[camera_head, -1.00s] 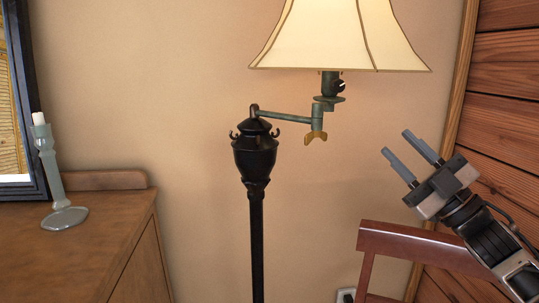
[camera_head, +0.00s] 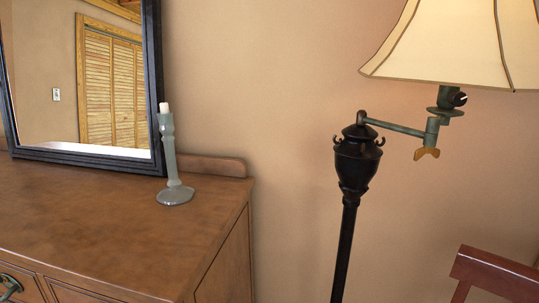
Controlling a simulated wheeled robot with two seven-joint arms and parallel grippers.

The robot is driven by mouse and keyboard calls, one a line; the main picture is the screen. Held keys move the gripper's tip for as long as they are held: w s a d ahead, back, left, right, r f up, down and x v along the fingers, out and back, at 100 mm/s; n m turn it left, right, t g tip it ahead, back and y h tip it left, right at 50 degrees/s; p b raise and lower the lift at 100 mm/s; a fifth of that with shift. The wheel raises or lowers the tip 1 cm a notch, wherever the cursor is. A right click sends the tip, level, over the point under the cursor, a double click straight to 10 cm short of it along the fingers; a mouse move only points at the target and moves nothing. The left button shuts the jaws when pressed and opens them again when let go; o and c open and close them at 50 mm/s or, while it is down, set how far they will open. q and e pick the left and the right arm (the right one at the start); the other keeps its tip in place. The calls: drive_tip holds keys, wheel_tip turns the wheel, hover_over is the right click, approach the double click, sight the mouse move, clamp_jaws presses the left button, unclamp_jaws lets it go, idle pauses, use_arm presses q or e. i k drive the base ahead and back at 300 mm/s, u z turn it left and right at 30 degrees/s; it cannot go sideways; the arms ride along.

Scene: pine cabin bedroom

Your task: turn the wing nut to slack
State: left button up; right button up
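The wing nut (camera_head: 427,153) is a small brass-coloured piece with two wings. It hangs under the joint at the outer end of the green swing arm (camera_head: 398,128) of the floor lamp. The lamp's black post (camera_head: 347,245) stands against the wall, with a dark urn-shaped top (camera_head: 358,160). The cream shade (camera_head: 460,45) is above and right of the nut, cut off by the picture's edge. Nothing touches the nut. Neither of my grippers shows in this view.
A wooden dresser (camera_head: 110,220) fills the lower left. On it stand a candlestick (camera_head: 173,185) with a white candle and a black-framed mirror (camera_head: 153,90). A reddish chair back (camera_head: 495,272) is at the lower right. The space around the nut looks clear.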

sight(435, 153)
drive_tip(key=z, duration=1.3)
drive_tip(key=k, duration=0.3)
drive_tip(key=u, duration=0.35)
drive_tip(key=i, duration=0.2)
